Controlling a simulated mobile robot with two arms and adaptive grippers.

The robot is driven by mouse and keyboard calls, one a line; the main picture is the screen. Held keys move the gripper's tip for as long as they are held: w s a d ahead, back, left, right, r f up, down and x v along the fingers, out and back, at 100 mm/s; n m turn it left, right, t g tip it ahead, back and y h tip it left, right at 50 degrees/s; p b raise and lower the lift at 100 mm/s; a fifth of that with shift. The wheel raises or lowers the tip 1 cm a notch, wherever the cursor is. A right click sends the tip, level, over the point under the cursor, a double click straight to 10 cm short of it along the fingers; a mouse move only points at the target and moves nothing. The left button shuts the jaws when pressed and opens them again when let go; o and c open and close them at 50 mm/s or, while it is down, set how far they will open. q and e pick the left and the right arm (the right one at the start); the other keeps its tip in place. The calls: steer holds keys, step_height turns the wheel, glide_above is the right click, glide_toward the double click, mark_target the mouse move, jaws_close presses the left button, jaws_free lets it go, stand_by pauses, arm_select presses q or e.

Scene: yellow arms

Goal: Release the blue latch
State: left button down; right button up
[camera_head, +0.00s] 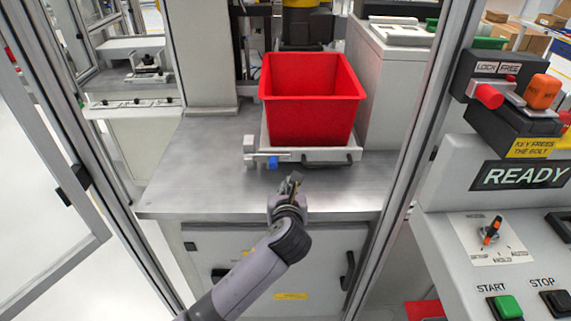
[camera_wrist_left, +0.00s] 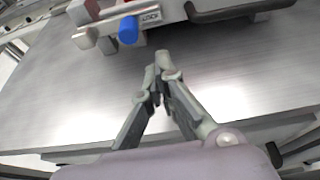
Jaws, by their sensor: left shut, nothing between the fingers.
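The blue latch (camera_head: 273,162) sits at the front left of the white tray fixture (camera_head: 315,155) that bears the red bin (camera_head: 311,100). In the left wrist view the latch (camera_wrist_left: 128,29) is a short blue knob on a bar beside a small printed label. My left gripper (camera_head: 294,178) is shut and empty, in front of the fixture and a little right of the latch. In the left wrist view its fingertips (camera_wrist_left: 162,62) meet below and right of the latch, apart from it. My right gripper is not in view.
A dark handle (camera_head: 335,160) runs along the fixture's front, right of the latch. The metal tabletop (camera_head: 195,180) is clear to the left. Door frame posts stand on both sides. A control panel with a READY display (camera_head: 524,175) stands at the right.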

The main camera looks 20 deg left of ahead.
mark_target(267, 161)
arm_select(q)
steer(key=shift+w, duration=0.15)
steer(key=shift+s+r, duration=0.2)
steer(key=shift+s+d+r, duration=0.1)
steer(key=shift+s+r, duration=0.1)
steer(key=shift+s, duration=0.1)
steer(key=shift+w+a+f, duration=0.2)
steer(key=shift+w+f, duration=0.1)
steer(key=shift+w, duration=0.3)
steer(key=x, duration=0.8)
steer(key=shift+w+a, duration=0.15)
steer(key=shift+w, duration=0.25)
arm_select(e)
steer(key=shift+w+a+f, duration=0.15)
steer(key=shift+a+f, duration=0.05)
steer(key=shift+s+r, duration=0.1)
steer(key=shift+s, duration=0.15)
arm_select(q)
steer(key=shift+r+n+p, duration=0.3)
steer(key=shift+p, duration=0.05)
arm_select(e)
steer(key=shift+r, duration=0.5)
